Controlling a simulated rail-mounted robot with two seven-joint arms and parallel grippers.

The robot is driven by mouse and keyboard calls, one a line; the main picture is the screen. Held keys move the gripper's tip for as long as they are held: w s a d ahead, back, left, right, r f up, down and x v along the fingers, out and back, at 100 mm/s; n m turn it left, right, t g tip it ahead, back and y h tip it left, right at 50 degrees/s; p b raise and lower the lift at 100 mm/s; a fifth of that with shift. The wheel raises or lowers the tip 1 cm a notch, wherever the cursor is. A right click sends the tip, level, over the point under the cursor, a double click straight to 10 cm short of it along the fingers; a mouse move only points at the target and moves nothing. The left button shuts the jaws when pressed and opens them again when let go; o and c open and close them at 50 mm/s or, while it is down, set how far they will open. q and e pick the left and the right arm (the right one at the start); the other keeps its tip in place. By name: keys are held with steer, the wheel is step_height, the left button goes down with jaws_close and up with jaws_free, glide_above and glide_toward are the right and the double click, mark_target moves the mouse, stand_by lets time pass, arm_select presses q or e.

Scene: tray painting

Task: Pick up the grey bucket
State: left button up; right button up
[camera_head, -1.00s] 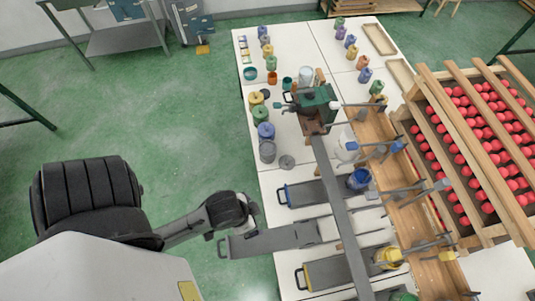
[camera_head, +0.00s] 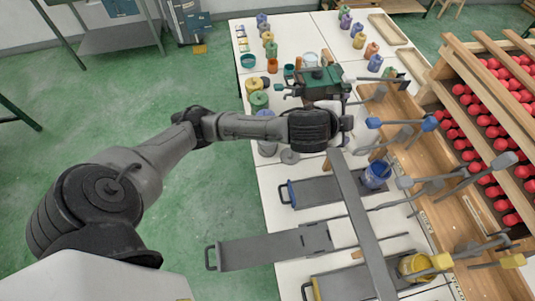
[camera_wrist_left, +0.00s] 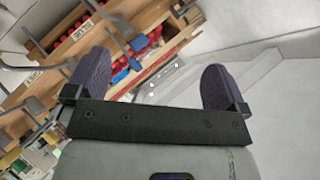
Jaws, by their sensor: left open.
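A grey cylindrical container (camera_head: 267,149) stands on the white table, partly hidden by my left forearm in the head view. A flat grey lid (camera_head: 289,157) lies beside it. I cannot tell whether this container is the grey bucket. My left gripper (camera_head: 347,132) reaches across the table, past the container and near the wooden rack. In the left wrist view its two dark fingers (camera_wrist_left: 153,82) are wide apart with nothing between them. No grey bucket shows clearly in the wrist view. My right gripper is not in view.
A blue bucket (camera_head: 376,176) and a yellow bucket (camera_head: 415,266) stand by the wooden rack (camera_head: 425,165). Paddles on thin rods stick out from the rack. A green machine (camera_head: 318,81) stands just beyond my arm. A grey handled tray (camera_head: 268,248) lies nearer, beside a long metal bar (camera_head: 360,215).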

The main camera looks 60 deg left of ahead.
arm_select(q)
steer(key=w+a+f+n+g+y+b, duration=0.1)
steer(key=w+a+f+g+y+b, duration=0.15)
steer(key=a+f, duration=0.4)
steer(key=w+a+f+n+g+y+b, duration=0.1)
steer(key=a+f+g+b, duration=0.2)
steer(key=a, duration=0.7)
steer(key=s+a+f+n+g+h, duration=0.1)
steer(key=s+a+f+n+g, duration=0.3)
steer(key=s+a+f, duration=0.5)
steer(key=f+n+h, duration=0.1)
steer(key=f+n, duration=0.2)
steer(key=f, duration=0.3)
steer(key=f+n+g+h+b, duration=0.1)
steer(key=f+n+h, duration=0.1)
steer(key=f+n, duration=0.2)
steer(key=f+n+g+h+b, duration=0.1)
steer(key=f+n, duration=0.3)
steer(key=f, duration=0.5)
steer(key=shift+a+f+h, duration=0.2)
steer(key=shift+f+h, duration=0.15)
steer(key=shift+h, duration=0.3)
steer(key=shift+f, duration=0.55)
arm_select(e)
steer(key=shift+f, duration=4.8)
